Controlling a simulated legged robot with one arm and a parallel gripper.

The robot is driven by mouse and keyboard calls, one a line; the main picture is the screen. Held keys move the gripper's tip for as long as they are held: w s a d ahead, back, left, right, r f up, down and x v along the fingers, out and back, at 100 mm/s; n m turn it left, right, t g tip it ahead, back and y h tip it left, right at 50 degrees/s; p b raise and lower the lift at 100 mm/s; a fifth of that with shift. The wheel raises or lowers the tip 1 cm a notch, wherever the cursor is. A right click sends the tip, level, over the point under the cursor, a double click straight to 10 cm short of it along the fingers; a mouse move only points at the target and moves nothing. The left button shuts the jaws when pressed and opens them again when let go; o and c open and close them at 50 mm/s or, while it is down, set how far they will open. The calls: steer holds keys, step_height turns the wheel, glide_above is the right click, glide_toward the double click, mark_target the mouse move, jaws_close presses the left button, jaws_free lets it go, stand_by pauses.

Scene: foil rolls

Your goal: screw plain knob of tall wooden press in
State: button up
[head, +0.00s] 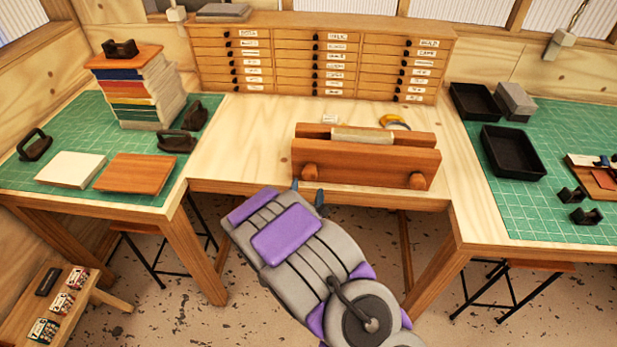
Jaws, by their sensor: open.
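A wooden press (365,163) stands on the bare middle of the pale bench, with a pale block (362,136) between its two reddish-brown boards. Two round wooden knobs show on its front board: a left knob (310,171) and a right knob (417,181). At this size I cannot tell which knob is plain, or how far either is screwed in. My gripper (307,193) is open, its two dark blue fingers showing just beyond my grey and purple arm. In the picture it lies just below the left knob, apart from it, over the bench's front edge.
A labelled drawer cabinet (322,62) stands behind the press. A tape roll (394,122) lies near the press's back. Left, a green mat (75,130) carries stacked books (137,90), boards and weights. Right, black trays (512,152) sit on another mat. Bare bench lies left of the press.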

mark_target(309, 178)
steer(key=w, duration=0.6)
steer(key=shift+w+d+b, duration=0.1)
steer(key=shift+w+b, duration=0.25)
steer(key=c, duration=1)
steer(key=shift+c, duration=0.2)
steer(key=shift+m, duration=0.3)
